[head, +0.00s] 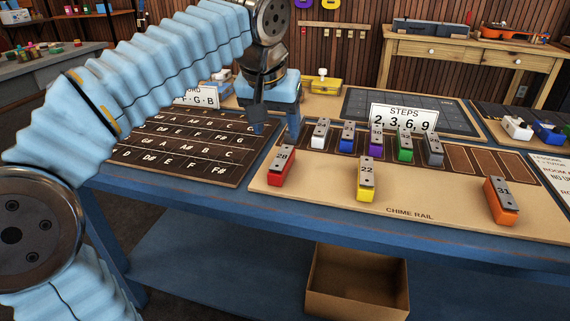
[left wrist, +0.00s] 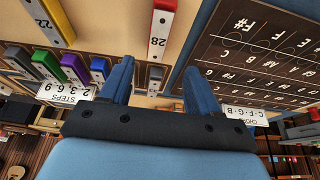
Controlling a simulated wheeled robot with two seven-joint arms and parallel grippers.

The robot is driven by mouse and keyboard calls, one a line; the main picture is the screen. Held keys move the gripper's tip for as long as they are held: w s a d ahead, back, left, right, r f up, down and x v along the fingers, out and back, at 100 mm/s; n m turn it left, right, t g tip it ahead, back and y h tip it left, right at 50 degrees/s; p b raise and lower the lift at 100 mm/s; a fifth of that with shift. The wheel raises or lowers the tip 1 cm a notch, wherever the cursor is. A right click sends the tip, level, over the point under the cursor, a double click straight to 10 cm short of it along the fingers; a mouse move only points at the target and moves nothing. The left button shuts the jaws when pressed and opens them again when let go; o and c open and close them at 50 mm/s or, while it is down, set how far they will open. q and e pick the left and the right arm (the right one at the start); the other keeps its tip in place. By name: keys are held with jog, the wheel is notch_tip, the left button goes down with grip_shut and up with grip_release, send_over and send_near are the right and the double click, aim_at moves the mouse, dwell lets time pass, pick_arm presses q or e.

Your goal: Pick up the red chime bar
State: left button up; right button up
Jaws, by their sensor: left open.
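The red chime bar (head: 281,166), with a metal top marked 28, stands on the front left of the tan chime rail board (head: 330,197). My left gripper (head: 275,132) is open and empty behind the red bar, near the board's left edge, with its fingers pointing down. In the left wrist view, the red bar (left wrist: 159,30) lies beyond the tips of the open gripper (left wrist: 158,68), apart from both fingers. My right gripper is not in view.
White (head: 320,133), blue (head: 347,137), purple, green and grey bars stand in a row behind. A yellow bar (head: 366,179) and an orange bar (head: 501,201) stand to the right. A dark lettered note board (head: 190,143) lies left. A STEPS card (head: 403,118) stands behind.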

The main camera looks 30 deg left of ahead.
aim_at(284, 153)
pick_arm(q)
jog(key=x, duration=0.9)
jog(key=shift+w+d+f+b, duration=0.2)
jog(key=shift+w+f+b, duration=0.05)
jog(key=shift+b, duration=0.15)
jog(key=c, duration=1.1)
